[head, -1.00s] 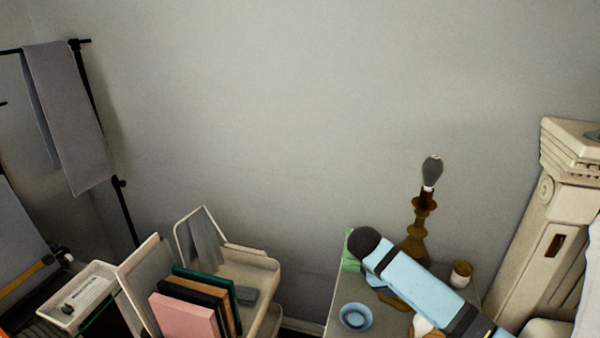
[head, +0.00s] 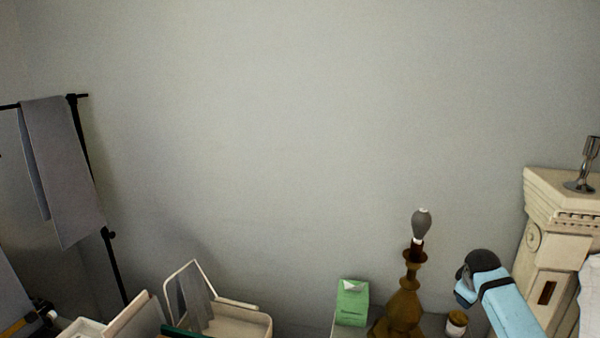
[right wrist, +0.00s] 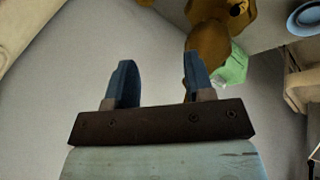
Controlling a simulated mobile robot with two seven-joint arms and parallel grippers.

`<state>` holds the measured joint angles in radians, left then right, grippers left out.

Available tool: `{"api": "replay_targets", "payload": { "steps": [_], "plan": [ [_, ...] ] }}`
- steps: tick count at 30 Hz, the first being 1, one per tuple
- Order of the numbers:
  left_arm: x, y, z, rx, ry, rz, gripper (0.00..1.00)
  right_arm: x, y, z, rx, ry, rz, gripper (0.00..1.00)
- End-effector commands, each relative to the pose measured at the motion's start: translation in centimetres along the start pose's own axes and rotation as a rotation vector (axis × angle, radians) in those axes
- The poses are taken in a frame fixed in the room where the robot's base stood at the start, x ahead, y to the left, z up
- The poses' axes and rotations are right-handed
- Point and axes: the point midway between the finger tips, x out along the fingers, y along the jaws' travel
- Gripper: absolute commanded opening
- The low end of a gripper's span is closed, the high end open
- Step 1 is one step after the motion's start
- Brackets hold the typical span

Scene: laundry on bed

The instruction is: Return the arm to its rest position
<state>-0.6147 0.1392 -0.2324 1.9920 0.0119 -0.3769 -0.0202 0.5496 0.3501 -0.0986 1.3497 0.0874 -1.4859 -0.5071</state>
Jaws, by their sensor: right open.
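My right arm (head: 510,308) shows as a light blue link with a dark rounded end at the lower right of the head view, beside the lamp and in front of the cream bedpost-like column. Its gripper cannot be made out there. In the right wrist view my right gripper (right wrist: 161,78) is open, its two dark blue fingers apart with nothing held between them. The brown lamp (head: 403,301) stands left of the arm; its base also shows beyond the right finger in the right wrist view (right wrist: 208,50). My left gripper is not in view.
A green carton (head: 352,302) and a small jar (head: 456,323) flank the lamp. The cream column (head: 548,245) stands at right with a metal object (head: 585,165) on top. A rack with a grey cloth (head: 62,170) is at left. A blue bowl (right wrist: 306,18) shows in the wrist view.

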Motion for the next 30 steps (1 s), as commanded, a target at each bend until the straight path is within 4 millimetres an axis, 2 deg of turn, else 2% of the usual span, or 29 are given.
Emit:
{"api": "replay_targets", "payload": {
  "steps": [5, 9, 15, 19, 26, 29, 30],
  "plan": [
    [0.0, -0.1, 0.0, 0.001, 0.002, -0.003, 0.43, -1.0, 3.0, -4.7, 0.143, 0.307, 0.168, 0.48],
    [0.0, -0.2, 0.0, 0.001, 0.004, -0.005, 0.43, -3.2, 5.1, -8.1, 0.249, 0.576, 0.267, 0.48],
    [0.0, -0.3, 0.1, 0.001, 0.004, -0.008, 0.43, -6.7, 6.8, -11.2, 0.343, 0.886, 0.337, 0.48],
    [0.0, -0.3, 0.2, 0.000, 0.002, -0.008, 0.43, -9.2, 7.4, -12.6, 0.385, 1.069, 0.357, 0.48],
    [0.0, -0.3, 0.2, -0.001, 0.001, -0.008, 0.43, -4.8, -1.2, -9.1, 0.351, 1.025, 0.268, 0.48],
    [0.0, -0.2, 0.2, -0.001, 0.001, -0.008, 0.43, -3.1, -5.6, -7.0, 0.337, 1.002, 0.222, 0.48],
    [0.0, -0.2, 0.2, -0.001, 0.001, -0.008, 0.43, -2.4, -7.6, -6.0, 0.332, 0.990, 0.201, 0.48]
  ]
}}
